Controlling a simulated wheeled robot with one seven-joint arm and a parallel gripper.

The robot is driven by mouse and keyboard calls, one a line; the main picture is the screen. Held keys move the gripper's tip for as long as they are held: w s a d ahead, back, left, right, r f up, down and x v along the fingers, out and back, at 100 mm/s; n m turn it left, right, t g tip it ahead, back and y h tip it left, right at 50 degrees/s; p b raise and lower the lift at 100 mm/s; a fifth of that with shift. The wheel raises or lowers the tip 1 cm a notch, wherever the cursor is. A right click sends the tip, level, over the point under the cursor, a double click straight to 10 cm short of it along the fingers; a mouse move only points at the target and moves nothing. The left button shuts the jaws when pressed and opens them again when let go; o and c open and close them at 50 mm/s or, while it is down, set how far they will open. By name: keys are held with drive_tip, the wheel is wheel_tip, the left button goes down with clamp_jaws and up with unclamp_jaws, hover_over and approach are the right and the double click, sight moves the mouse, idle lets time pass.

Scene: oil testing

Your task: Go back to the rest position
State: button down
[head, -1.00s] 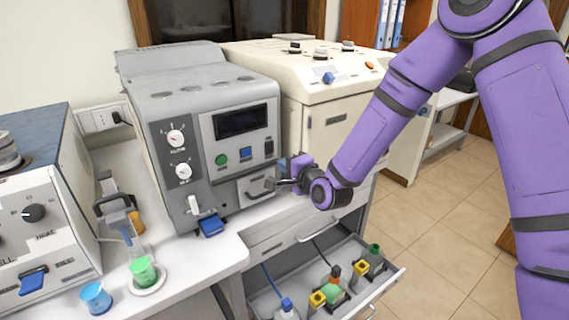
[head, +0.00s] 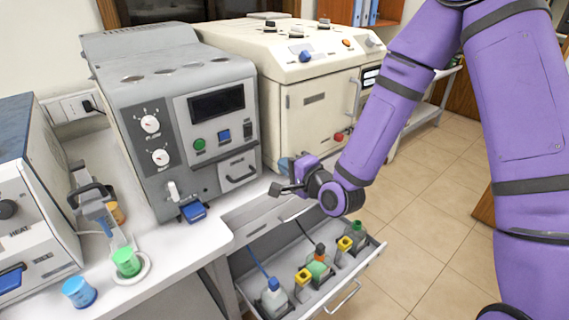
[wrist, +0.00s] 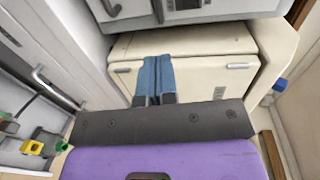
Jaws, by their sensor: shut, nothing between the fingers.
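My gripper (head: 283,190) is at the end of my purple arm, in the middle of the head view. It hangs in front of the beige machine, above the open drawer and right of the grey machine's small drawer handle. In the wrist view, the gripper's two blue fingers (wrist: 154,80) lie side by side, closed with nothing between them. The grey machine (head: 212,150) has a black display, a green button and two white knobs. The gripper is apart from its handle (head: 240,172).
An open drawer (head: 377,252) below my gripper holds several bottles with blue, yellow and green caps. A beige machine (head: 310,125) stands behind. A green cup (head: 126,262) and a blue cup (head: 79,292) stand on the counter at left. Tiled floor (head: 430,195) is free at right.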

drive_tip(key=s+d+r+n+g+h, duration=0.2)
drive_tip(key=s+d+r+n+h, duration=0.15)
drive_tip(key=d+r, duration=0.35)
drive_tip(key=s+d+r+n+g+h, duration=0.2)
drive_tip(key=d+r+n+h, duration=0.25)
drive_tip(key=d+r, duration=0.35)
drive_tip(key=s+d+r+n+g, duration=0.1)
drive_tip(key=s+d+r, duration=0.3)
drive_tip(key=s, duration=0.7)
drive_tip(key=s+d+r+n+g+h, duration=0.1)
drive_tip(key=s+d+r, duration=0.4)
drive_tip(key=s, duration=0.6)
drive_tip(key=n+g, duration=0.1)
drive_tip(key=g, duration=0.1)
drive_tip(key=shift+s+d+g, duration=0.25)
drive_tip(key=shift+d+g, duration=0.05)
drive_tip(key=c, duration=1.8)
unclamp_jaws()
